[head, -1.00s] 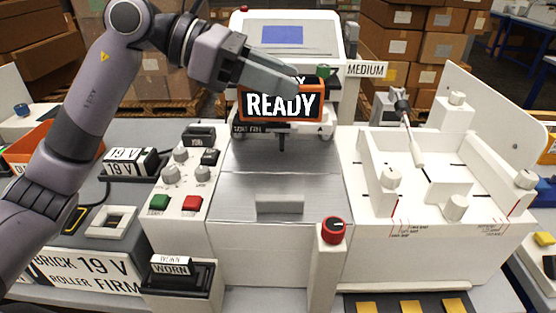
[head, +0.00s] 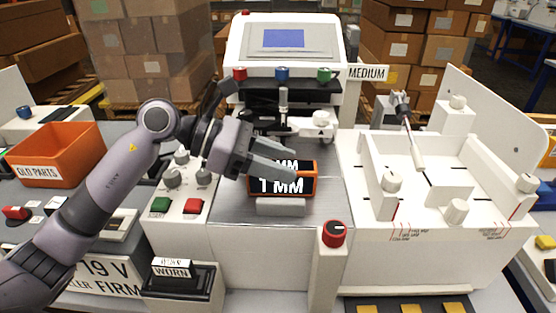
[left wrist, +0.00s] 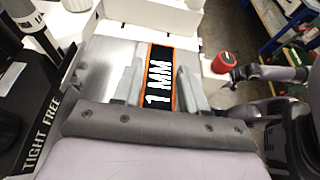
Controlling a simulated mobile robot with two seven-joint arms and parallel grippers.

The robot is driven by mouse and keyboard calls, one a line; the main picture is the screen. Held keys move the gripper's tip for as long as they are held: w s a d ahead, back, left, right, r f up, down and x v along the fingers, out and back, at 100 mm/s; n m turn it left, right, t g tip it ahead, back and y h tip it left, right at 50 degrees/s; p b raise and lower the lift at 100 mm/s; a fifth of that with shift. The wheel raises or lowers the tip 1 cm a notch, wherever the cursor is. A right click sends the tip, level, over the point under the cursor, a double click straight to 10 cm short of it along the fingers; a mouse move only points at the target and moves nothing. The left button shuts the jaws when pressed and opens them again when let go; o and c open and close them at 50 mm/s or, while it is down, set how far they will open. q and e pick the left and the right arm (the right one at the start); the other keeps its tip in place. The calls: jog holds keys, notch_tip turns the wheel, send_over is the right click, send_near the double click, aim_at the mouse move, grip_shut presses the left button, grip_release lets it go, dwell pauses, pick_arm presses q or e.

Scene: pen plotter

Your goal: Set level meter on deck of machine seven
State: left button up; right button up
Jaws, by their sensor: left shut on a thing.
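The level meter (head: 283,187) is a small orange-framed block with a black face that reads "1 MM". My left gripper (head: 284,166) is shut on it, with the fingers on its two sides. The meter is at the silver deck (head: 328,212) of the middle machine, near its front edge, roughly level; I cannot tell whether it touches the deck. In the left wrist view the meter (left wrist: 161,80) lies between the two fingers (left wrist: 161,90), over the metal plate. Part of another arm of mine shows at the right there, but its jaws are not clear.
A red-topped knob post (head: 334,235) stands at the deck's front right. A button panel (head: 180,190) is to the left, a white fixture (head: 440,215) to the right. A pen holder (head: 283,105) hangs behind the meter. An orange bin (head: 55,155) stands far left.

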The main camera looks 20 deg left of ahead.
pick_arm(q)
jog(key=shift+f, duration=0.1)
jog(key=o, duration=1.2)
jog(key=shift+c, duration=0.2)
